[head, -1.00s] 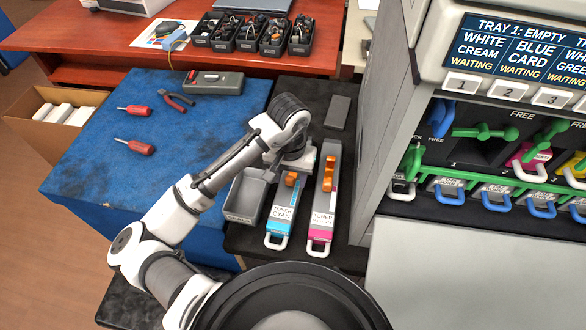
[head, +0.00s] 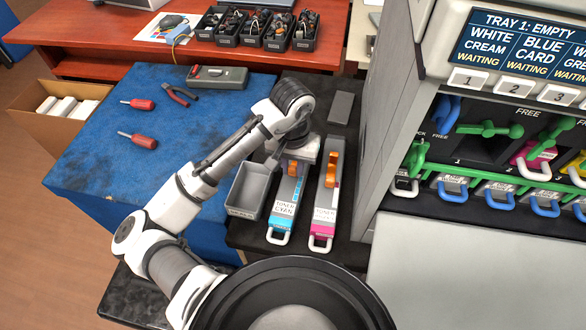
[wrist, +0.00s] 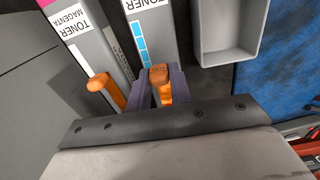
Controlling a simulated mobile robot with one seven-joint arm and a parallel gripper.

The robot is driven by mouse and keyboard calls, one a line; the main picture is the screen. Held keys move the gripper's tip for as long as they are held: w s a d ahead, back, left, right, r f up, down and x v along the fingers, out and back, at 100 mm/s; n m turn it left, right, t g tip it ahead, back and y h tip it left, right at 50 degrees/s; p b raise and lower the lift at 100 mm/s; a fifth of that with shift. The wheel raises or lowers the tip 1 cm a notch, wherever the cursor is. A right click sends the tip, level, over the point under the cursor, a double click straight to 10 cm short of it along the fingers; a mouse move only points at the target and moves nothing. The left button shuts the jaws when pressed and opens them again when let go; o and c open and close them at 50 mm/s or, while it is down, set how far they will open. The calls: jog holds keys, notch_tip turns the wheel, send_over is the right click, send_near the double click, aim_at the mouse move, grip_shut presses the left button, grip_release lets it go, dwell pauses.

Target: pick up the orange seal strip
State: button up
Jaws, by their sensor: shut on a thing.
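My gripper (wrist: 160,88) is shut on the orange seal strip (wrist: 159,75) of the cyan toner cartridge (wrist: 151,30). In the wrist view the strip's end stands between the two purple-grey fingers. I cannot tell whether the held strip is still attached.
A grey open tray (head: 248,190) stands close left of the cyan cartridge. The printer (head: 480,250) rises at the right. A dark grey block (head: 341,107) lies behind. Red screwdrivers (head: 138,140), pliers and a grey case (head: 217,77) lie on the blue mat (head: 100,180).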

notch_tip(320, 180, up, 23)
jog(key=p, duration=0.6)
jog(key=shift+f, duration=0.2)
